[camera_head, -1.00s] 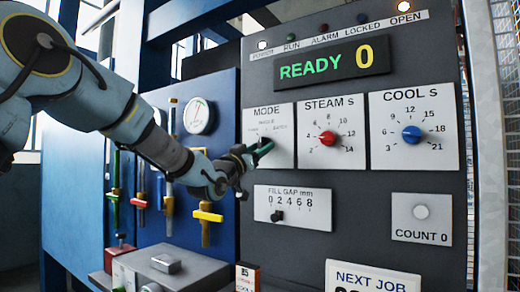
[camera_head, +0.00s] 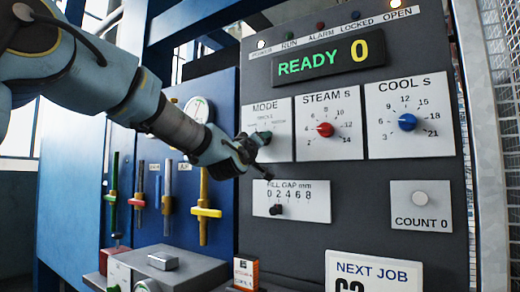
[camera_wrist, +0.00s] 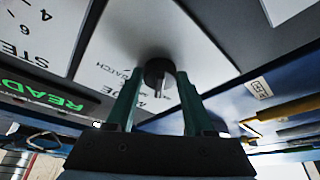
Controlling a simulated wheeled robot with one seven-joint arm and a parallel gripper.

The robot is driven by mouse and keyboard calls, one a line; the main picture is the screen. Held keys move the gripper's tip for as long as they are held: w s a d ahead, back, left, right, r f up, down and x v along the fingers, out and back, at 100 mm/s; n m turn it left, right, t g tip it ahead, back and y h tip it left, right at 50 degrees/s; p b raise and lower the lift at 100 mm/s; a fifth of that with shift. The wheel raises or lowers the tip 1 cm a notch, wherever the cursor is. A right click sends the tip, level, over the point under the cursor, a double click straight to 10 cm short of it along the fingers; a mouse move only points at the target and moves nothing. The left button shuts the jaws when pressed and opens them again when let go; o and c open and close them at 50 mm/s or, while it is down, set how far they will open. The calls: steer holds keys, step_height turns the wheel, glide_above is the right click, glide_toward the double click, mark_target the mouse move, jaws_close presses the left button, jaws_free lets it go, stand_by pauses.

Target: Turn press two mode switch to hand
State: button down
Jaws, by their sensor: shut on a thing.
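The mode switch is a dark round knob (camera_wrist: 157,72) on a white MODE plate (camera_head: 284,125), on the dark control panel. BATCH is readable on the plate in the wrist view; the other small position labels are too small or partly covered. My gripper (camera_head: 262,138) is at the switch, its green fingers on either side of the knob, as the wrist view (camera_wrist: 158,80) shows. It is shut on the knob. In the head view my gripper mostly covers the knob, so its pointer setting cannot be told there. No press number is readable.
Right of the MODE plate are the red STEAM knob (camera_head: 325,129) and blue COOL knob (camera_head: 407,122). The FILL GAP slider (camera_head: 276,210) is below. The display (camera_head: 328,60) reads READY 0. Valves with yellow (camera_head: 206,212) and red handles stand left. A mesh guard (camera_head: 497,90) is at right.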

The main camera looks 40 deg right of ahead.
steer(key=shift+s+r+n+t+y, duration=0.15)
steer(key=shift+n+t+y, duration=0.25)
steer(key=shift+n, duration=0.7)
steer(key=shift+n+b, duration=0.3)
steer(key=shift+c, duration=1.4)
jaws_free()
steer(key=b+v, duration=0.3)
steer(key=v, duration=0.7)
steer(key=shift+a+b, duration=0.35)
steer(key=shift+s, duration=0.1)
